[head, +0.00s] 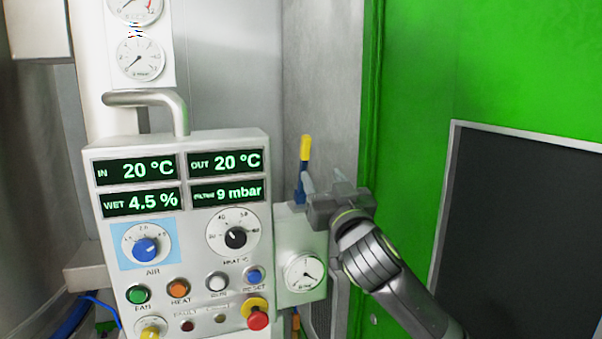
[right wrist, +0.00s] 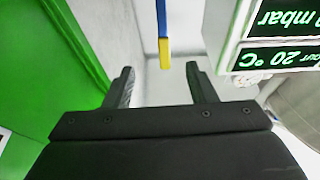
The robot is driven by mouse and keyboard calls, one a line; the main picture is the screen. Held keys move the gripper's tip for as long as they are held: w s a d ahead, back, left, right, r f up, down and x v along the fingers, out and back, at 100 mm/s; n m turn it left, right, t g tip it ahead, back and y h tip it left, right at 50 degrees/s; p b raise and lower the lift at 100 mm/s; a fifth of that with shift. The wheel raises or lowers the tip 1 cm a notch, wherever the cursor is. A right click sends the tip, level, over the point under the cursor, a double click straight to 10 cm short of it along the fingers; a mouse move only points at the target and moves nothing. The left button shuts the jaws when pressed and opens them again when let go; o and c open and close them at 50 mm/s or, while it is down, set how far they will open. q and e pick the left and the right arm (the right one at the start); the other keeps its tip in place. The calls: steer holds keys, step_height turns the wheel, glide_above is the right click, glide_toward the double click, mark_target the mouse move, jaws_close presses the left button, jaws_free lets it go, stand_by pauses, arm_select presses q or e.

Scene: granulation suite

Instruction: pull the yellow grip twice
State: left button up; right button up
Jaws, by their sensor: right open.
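The yellow grip (head: 305,148) is the top end of an upright blue lever (head: 302,180) beside the control panel. My right gripper (head: 323,181) is open, just below and to the right of the yellow grip, with its fingers near the blue lever. In the right wrist view, the yellow grip (right wrist: 165,50) shows in the gap between the two open fingertips (right wrist: 160,72), with no visible contact. I cannot tell how deep it lies between them. My left gripper is in neither view.
The control panel (head: 262,164) with displays, knobs and buttons stands left of the lever. A small gauge box (head: 287,236) sits under the lever. A curved pipe handle (head: 150,98) rises above the panel. A green wall (head: 500,60) with a dark window (head: 530,220) is at right.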

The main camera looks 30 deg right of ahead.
mark_target(307, 151)
steer(key=x, duration=0.3)
steer(key=p+x, duration=0.1)
steer(key=x, duration=0.3)
steer(key=r+x, duration=0.1)
steer(key=x, duration=0.2)
steer(key=shift+a+p, duration=0.3)
steer(key=shift+p, duration=0.1)
